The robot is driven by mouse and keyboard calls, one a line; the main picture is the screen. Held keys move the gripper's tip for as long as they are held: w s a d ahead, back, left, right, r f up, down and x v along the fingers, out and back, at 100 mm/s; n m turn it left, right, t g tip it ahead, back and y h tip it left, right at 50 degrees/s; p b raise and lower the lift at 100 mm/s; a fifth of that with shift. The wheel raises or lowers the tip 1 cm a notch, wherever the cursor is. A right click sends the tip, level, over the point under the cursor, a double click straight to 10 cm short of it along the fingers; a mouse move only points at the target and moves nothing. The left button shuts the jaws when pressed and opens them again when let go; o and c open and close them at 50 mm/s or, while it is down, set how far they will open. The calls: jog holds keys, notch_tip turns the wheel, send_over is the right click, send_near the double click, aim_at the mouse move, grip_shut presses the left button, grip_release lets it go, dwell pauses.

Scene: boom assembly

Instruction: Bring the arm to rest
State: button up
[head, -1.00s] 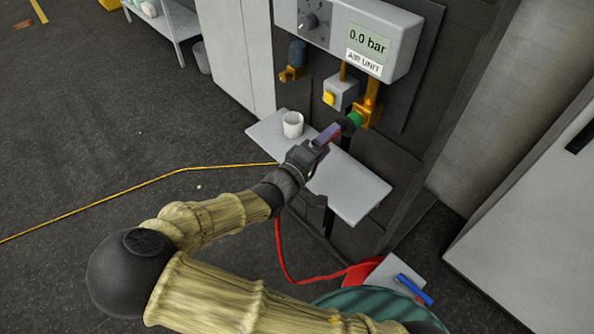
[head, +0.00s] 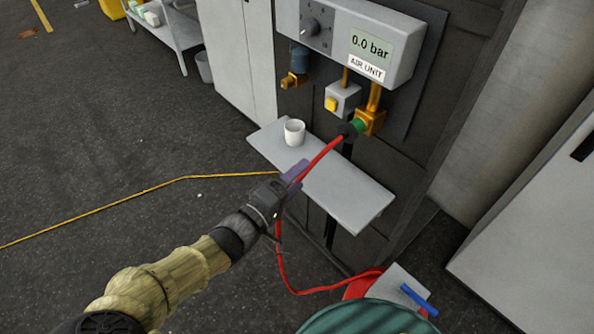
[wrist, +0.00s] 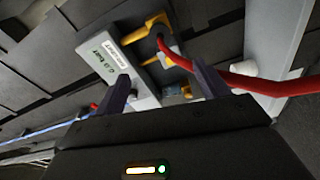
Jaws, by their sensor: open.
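My gripper (head: 292,183) is open and empty in the head view, in front of the left part of the grey shelf. In the wrist view its two purple fingers (wrist: 162,85) stand apart with nothing between them. The red hose (head: 322,158) runs from the black coupling (head: 347,131) at the green fitting (head: 358,125) down past my gripper to the floor. In the wrist view the red hose (wrist: 225,76) passes close to the right finger; I cannot tell whether they touch. The air unit (head: 365,45) above reads 0.0 bar.
A white cup (head: 294,132) stands on the grey shelf (head: 350,192). A blue item (head: 419,300) lies at the lower right near a green ribbed object (head: 368,318).

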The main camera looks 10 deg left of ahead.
jog(key=s+d+f+m+g+y, duration=0.1)
jog(key=s+d+f+m+g, duration=0.2)
jog(key=d+g, duration=0.55)
jog(key=s+d+f+m+g+y, duration=0.1)
jog(key=d+f+m+g+y, duration=0.15)
jog(key=d+f+g, duration=0.6)
jog(key=d+r+m+t+y+p, duration=0.1)
jog(key=d+r+m+t+y, duration=0.3)
jog(key=r, duration=0.7)
jog(key=d+y, duration=0.2)
jog(key=shift+s+d, duration=0.3)
jog(key=shift+s, duration=0.05)
dwell(1.0)
